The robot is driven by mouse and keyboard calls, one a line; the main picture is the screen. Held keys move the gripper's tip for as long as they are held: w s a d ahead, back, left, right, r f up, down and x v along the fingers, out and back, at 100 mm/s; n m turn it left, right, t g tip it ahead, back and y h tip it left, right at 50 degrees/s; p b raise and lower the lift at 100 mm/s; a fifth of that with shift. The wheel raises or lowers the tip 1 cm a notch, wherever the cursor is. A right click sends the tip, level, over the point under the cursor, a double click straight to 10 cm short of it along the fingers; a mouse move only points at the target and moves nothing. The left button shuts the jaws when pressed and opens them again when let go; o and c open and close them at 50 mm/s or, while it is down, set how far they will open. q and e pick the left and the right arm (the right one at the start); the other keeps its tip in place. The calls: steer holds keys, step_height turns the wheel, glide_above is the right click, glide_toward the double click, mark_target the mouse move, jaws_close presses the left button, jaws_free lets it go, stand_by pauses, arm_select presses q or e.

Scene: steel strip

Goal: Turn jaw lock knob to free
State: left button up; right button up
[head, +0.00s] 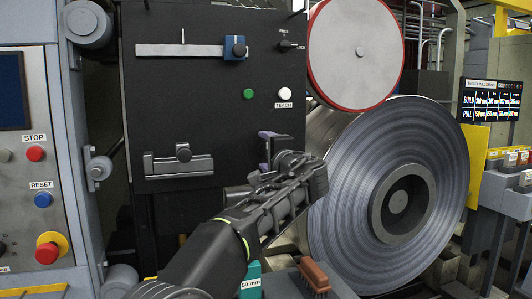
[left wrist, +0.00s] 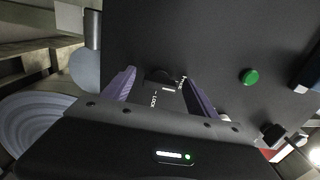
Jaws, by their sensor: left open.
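My left gripper (head: 266,152) is open and empty in front of the panel, appearing below the knob in the head view. In the left wrist view, a dark knob (left wrist: 160,76) with a LOCK label shows between the purple fingers of the left gripper (left wrist: 157,78); I cannot tell whether they touch it. My right gripper is not in view.
The black panel (head: 215,115) also carries a green button (head: 248,94), a white TEACH button (head: 285,94) and a blue slider block (head: 234,47). A large steel coil (head: 440,175) and a red-rimmed disc (head: 350,50) stand to the right. A brush (head: 314,277) sits low in front.

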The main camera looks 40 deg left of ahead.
arm_select(q)
steer(key=shift+d, duration=0.1)
steer(key=v, duration=0.7)
steer(key=shift+s+d+b, duration=0.2)
steer(key=shift+d+b, duration=0.1)
steer(key=shift+b, duration=0.15)
